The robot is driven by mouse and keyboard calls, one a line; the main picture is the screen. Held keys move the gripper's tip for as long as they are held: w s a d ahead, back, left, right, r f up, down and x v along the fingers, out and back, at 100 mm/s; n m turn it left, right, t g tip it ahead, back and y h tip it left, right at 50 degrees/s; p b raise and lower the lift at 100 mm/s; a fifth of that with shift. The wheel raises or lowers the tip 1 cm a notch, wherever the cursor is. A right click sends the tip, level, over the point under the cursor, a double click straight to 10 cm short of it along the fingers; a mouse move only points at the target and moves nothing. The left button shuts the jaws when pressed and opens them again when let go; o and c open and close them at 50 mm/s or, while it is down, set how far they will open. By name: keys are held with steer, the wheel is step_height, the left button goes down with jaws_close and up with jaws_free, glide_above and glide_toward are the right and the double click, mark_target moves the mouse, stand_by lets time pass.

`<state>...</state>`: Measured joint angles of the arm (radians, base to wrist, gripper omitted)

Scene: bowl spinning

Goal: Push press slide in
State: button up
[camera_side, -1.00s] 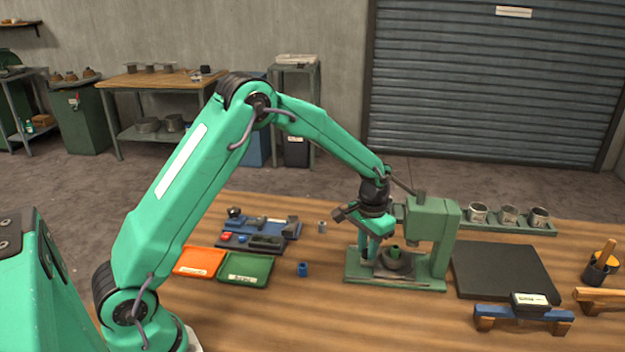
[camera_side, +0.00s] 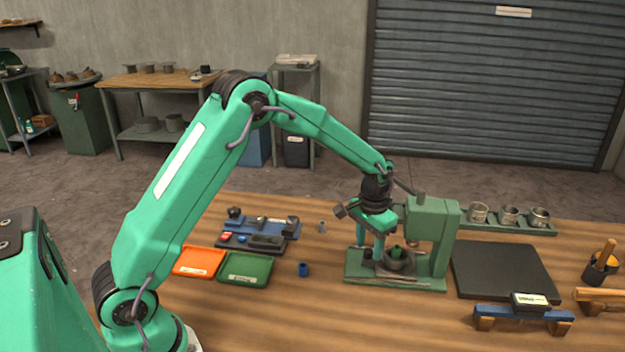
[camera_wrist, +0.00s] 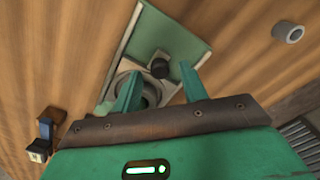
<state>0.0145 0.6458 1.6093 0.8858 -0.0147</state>
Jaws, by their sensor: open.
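The green press (camera_side: 432,225) stands on its base plate (camera_side: 420,284) in the side view, with its head over the right part of the base. A round grey holder (camera_side: 399,264), which appears to sit on the slide, has a small green piece (camera_side: 397,252) at its centre. A dark knob (camera_side: 367,254) stands left of the holder; it also shows in the wrist view (camera_wrist: 160,67). My gripper (camera_side: 384,250) is open and empty, low over the base at the left of the press head. In the wrist view my gripper (camera_wrist: 160,88) has its fingers apart over the holder (camera_wrist: 148,93). Contact cannot be told.
A grey ring (camera_side: 322,227) stands behind the blue part. A dark mat (camera_side: 503,270) lies right. A rack of metal cups (camera_side: 508,216) stands behind.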

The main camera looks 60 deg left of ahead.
steer(key=shift+r, duration=3.4)
steer(key=shift+s, duration=0.1)
steer(key=shift+s+f+t, duration=0.15)
steer(key=shift+s+t, duration=0.7)
steer(key=shift+t, duration=0.3)
steer(key=shift+s+f+t, duration=0.15)
steer(key=shift+s+t, duration=0.7)
steer(key=shift+t, duration=0.3)
steer(key=shift+f, duration=0.15)
steer(key=shift+x, duration=3.8)
jaws_close()
